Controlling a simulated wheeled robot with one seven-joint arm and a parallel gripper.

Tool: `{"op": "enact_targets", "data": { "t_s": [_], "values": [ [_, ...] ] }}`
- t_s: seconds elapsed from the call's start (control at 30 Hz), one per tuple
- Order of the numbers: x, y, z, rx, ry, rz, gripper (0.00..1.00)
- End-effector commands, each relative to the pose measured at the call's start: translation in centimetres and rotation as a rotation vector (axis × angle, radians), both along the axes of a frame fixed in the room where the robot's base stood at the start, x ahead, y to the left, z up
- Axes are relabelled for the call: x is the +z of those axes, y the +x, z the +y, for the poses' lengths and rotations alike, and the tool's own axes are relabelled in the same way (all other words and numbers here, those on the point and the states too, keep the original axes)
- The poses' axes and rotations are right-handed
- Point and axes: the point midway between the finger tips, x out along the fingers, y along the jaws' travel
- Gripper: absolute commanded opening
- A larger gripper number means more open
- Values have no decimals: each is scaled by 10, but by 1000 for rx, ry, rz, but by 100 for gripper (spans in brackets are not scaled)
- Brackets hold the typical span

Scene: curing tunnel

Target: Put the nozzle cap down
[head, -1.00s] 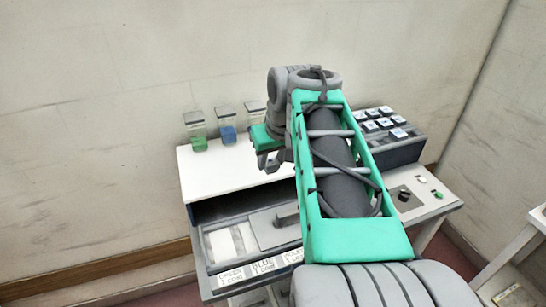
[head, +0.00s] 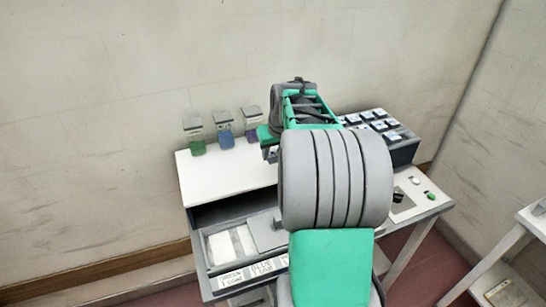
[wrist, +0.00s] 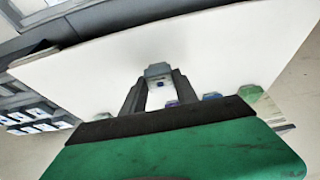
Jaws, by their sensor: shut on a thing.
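The nozzle cap looks to be the small grey-blue piece (wrist: 157,70) between my fingertips in the wrist view. My gripper (wrist: 158,78) is shut on it, over the white top of the tunnel housing (wrist: 225,60). In the head view my gripper (head: 269,154) is at the right part of this white top (head: 222,172), partly hidden by my arm. The cap cannot be made out there. I cannot tell whether it touches the surface.
Green (head: 195,135), blue (head: 223,129) and purple (head: 250,125) containers stand along the back edge. A dark rack with several white-topped blocks (head: 385,130) is at right, behind a knob panel (head: 415,195). A labelled tray (head: 225,245) is below. The white top's left part is clear.

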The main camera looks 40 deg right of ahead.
Motion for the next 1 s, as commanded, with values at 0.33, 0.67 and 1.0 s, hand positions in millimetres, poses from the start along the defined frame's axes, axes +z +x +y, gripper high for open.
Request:
{"op": "enact_targets", "data": {
  "t_s": [0.33,0.67,1.0],
  "values": [
    [-28,-2,1,0,1,2,0],
    [-31,-2,1,0,2,3,48],
    [-31,-2,1,0,2,3,57]
  ]
}}
